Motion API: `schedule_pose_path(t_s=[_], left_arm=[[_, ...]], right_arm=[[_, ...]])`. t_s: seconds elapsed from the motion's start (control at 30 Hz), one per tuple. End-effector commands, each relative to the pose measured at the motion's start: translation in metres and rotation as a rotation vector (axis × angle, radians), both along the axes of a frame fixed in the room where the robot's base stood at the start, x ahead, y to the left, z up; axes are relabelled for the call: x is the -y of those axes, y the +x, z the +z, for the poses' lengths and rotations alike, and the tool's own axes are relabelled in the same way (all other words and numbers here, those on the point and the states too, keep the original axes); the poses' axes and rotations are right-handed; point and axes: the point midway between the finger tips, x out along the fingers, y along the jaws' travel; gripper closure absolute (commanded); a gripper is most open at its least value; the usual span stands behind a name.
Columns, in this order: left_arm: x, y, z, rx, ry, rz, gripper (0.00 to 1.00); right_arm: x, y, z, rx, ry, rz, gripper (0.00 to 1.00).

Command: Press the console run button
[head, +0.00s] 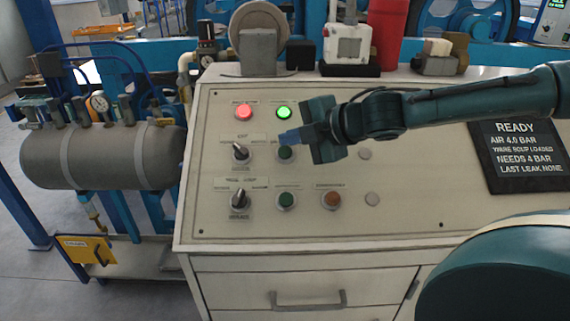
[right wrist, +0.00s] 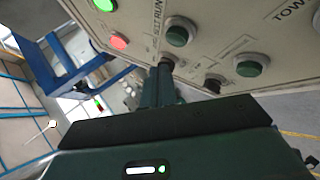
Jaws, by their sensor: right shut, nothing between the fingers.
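The sloped console panel (head: 315,225) carries two rows of controls. A green button (head: 285,153) sits in the upper row, right of a black selector knob (head: 240,152); the button also shows in the right wrist view (right wrist: 178,36), near a label partly reading "RUN". A second green button (head: 286,200) and an orange button (head: 331,199) are in the lower row. My right gripper (head: 289,137) is shut and empty, its tip pointing left just above the upper green button in the head view. Contact cannot be told. My left gripper is out of view.
A red lamp (head: 243,111) and a green lamp (head: 284,112) are lit at the panel's top. A black sign (head: 520,155) reading "READY" lies on the right. A grey tank (head: 100,157) stands left. Several devices line the console's back edge.

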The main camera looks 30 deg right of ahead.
Motion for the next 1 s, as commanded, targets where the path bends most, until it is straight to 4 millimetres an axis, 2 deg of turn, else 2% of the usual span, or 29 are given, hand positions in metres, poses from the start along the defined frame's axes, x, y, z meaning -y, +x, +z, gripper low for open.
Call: schedule_pose_path(t_s=[0.03, 0.2, 1.0], left_arm=[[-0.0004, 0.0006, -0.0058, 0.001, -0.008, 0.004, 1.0], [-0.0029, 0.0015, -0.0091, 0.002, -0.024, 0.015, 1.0], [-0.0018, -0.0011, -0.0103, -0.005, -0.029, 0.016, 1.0]], right_arm=[[0.0019, 0.0025, -0.0088, -0.001, -0.001, -0.002, 1.0], [0.0048, 0.0077, -0.0161, 0.0, -0.001, 0.0, 1.0], [0.0055, 0.009, -0.0168, 0.001, 0.0, 0.0, 1.0]])
